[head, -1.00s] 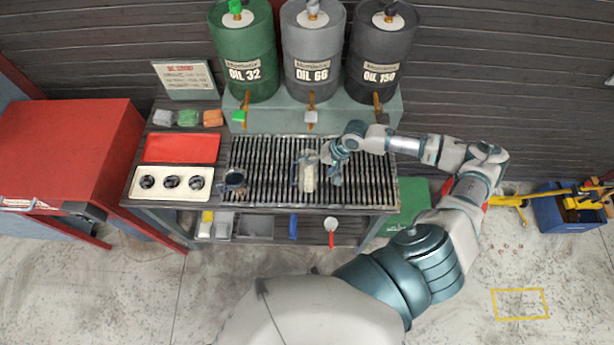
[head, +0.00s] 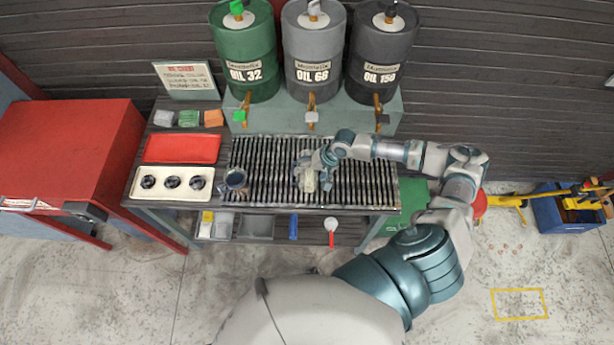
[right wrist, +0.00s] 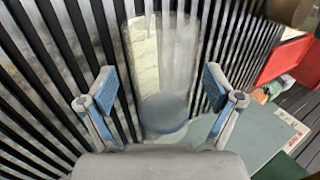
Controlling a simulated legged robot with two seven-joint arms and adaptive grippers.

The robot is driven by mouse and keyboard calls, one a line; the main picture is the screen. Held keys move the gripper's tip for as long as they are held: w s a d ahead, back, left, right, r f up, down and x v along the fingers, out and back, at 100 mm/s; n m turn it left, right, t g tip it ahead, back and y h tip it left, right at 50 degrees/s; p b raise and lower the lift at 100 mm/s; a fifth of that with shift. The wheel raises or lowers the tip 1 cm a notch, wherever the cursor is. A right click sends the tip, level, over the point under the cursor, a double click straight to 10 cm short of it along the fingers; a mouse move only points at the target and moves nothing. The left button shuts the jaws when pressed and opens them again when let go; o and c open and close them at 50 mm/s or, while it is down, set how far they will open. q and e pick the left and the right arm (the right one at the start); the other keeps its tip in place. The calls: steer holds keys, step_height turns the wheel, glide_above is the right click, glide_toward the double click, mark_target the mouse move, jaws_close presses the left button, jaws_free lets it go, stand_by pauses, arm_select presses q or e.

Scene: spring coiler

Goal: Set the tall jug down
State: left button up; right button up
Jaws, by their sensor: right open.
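The tall jug (head: 308,181) is clear, with something pale inside, and stands on the slatted grate (head: 365,185) of the bench. My right gripper (head: 318,172) is at the jug's right side and partly covers it. In the right wrist view, the tall jug (right wrist: 165,65) shows between the two blue-padded fingers of the open gripper (right wrist: 160,92). A gap shows between each finger and the jug. My left gripper is not in view.
A smaller jug (head: 236,180) stands at the grate's left end, beside a cream tray (head: 172,184) with three dark round holes. A red tray (head: 182,149) lies behind it. Oil drums (head: 313,55) with taps stand behind the grate. The grate's right part is clear.

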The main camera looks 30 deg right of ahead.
steer(key=shift+f, duration=0.15)
stand_by(0.4)
steer(key=c, duration=1.5)
